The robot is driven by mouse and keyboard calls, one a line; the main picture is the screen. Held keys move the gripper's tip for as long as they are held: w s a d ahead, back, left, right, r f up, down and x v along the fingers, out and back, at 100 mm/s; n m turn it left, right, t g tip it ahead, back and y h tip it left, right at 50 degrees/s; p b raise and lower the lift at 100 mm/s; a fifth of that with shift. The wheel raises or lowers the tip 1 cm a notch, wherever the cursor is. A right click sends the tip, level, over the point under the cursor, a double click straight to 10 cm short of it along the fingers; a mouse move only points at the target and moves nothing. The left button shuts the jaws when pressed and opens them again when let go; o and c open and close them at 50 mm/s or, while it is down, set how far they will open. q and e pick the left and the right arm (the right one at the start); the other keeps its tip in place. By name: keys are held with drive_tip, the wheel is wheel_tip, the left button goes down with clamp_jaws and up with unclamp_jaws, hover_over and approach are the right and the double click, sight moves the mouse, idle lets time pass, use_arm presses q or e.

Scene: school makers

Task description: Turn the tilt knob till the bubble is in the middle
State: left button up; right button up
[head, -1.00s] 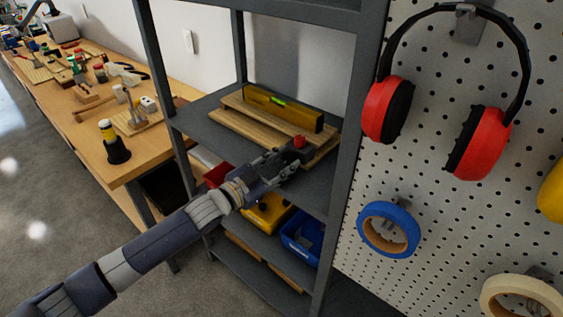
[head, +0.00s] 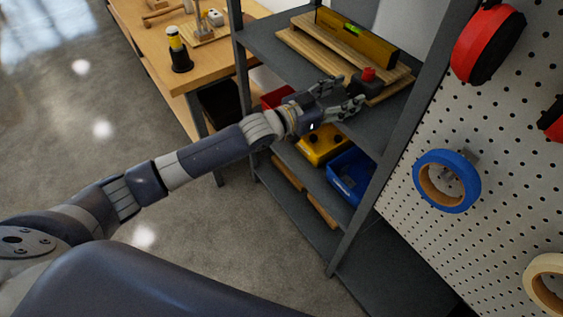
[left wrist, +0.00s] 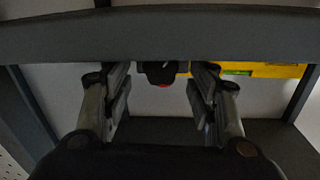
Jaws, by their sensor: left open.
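The yellow spirit level (head: 358,42) lies on a wooden board (head: 308,48) on the upper shelf. Its green vial (head: 353,29) shows, also in the left wrist view (left wrist: 237,72), but it is too small to tell where the bubble sits. The red tilt knob (head: 368,74) stands at the board's near right end. My left gripper (head: 352,97) is open and empty, just in front of the knob. In the left wrist view the dark knob with a red part (left wrist: 163,75) appears between the two open fingers (left wrist: 160,98), with no contact visible. My right gripper is out of view.
The grey shelf post (head: 385,160) rises right of my arm. A yellow bin (head: 322,146) and a blue bin (head: 350,177) stand on the shelf below. A pegboard with blue tape (head: 420,190) is at right. A wooden workbench (head: 215,60) is at left.

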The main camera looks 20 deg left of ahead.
use_arm(q)
drive_tip(key=b+v, duration=0.1)
drive_tip(key=v, duration=0.9)
drive_tip(key=w+d+p, duration=0.1)
drive_tip(key=w+d, duration=0.1)
drive_tip(key=w, duration=0.1)
drive_tip(key=w+d+n+t+y+p, duration=0.1)
drive_tip(key=w+d, duration=0.2)
drive_tip(key=w+d+y+p, duration=0.1)
drive_tip(key=w+d, duration=0.2)
drive_tip(key=shift+w+n+t, duration=0.15)
drive_tip(key=shift+n+t, duration=0.15)
drive_tip(key=shift+f+n, duration=0.15)
drive_tip(key=shift+n, duration=1.25)
drive_tip(key=b+v, duration=0.2)
drive_tip(key=v, duration=0.9)
drive_tip(key=a+f+n+g+y, duration=0.1)
drive_tip(key=a+f+y, duration=0.2)
drive_tip(key=f, duration=1)
drive_tip(key=s+a+f+n+g+y+p, duration=0.1)
drive_tip(key=a+f, duration=0.6)
drive_tip(key=f, duration=0.7)
drive_tip(key=shift+s+a+g+y, duration=0.25)
drive_tip(key=shift+g+y, duration=0.35)
drive_tip(key=shift+y, duration=0.6)
